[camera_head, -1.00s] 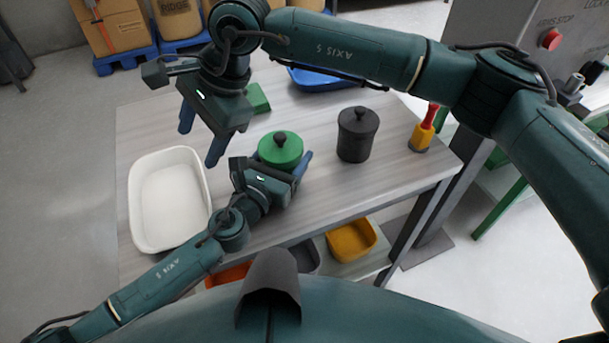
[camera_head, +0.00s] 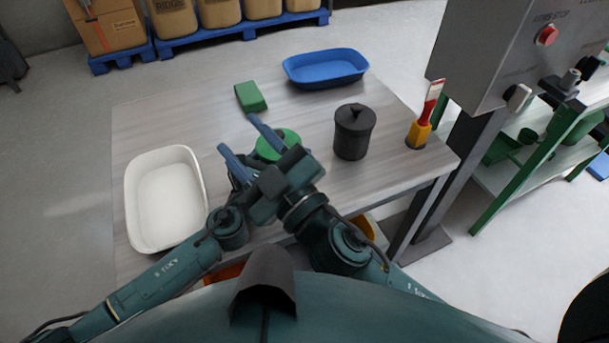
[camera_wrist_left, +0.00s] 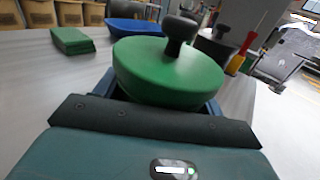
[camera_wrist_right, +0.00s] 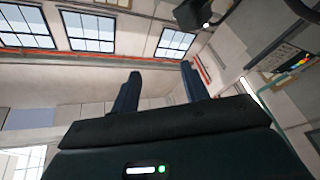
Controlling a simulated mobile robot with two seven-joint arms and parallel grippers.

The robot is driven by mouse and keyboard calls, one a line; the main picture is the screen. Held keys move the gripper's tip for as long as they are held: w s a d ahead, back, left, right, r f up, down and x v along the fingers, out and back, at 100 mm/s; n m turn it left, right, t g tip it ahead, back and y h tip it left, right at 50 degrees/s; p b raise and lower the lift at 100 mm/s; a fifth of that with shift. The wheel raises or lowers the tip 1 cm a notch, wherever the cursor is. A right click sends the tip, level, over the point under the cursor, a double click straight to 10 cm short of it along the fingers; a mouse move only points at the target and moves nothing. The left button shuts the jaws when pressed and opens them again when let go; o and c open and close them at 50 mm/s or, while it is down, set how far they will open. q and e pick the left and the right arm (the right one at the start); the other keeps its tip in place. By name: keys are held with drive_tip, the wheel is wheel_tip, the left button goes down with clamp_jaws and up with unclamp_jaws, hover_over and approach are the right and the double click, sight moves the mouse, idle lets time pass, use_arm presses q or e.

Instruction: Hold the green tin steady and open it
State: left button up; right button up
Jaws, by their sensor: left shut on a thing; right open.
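The green tin (camera_head: 264,151) stands near the front of the table, partly hidden behind my right gripper in the head view. In the left wrist view the tin (camera_wrist_left: 165,82) is upright, with a black knob (camera_wrist_left: 181,30) on top. My left gripper (camera_head: 278,152) is shut on the tin, its fingers at either side; my right gripper largely covers it in the head view. My right gripper (camera_head: 243,142) is open and empty, in front of the tin as the head sees it. Its wrist view shows its fingers (camera_wrist_right: 158,90) against walls and windows, without the tin.
A white tray (camera_head: 134,205) is at the left, a green block (camera_head: 250,97) behind, a blue tray (camera_head: 326,72) at the back. A grey control box (camera_head: 490,50) is at the right.

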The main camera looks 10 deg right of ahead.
sight(278, 133)
drive_tip(key=d+f+m+h, duration=0.7)
drive_tip(key=d+m, duration=0.1)
drive_tip(key=m, duration=0.2)
drive_tip(key=shift+g, duration=0.3)
drive_tip(key=x, duration=1.1)
drive_tip(key=shift+s+a+f, duration=0.1)
drive_tip(key=shift+a+f, duration=0.1)
drive_tip(key=shift+c, duration=0.3)
clamp_jaws()
drive_tip(key=shift+r, duration=0.2)
drive_tip(key=shift+r, duration=0.95)
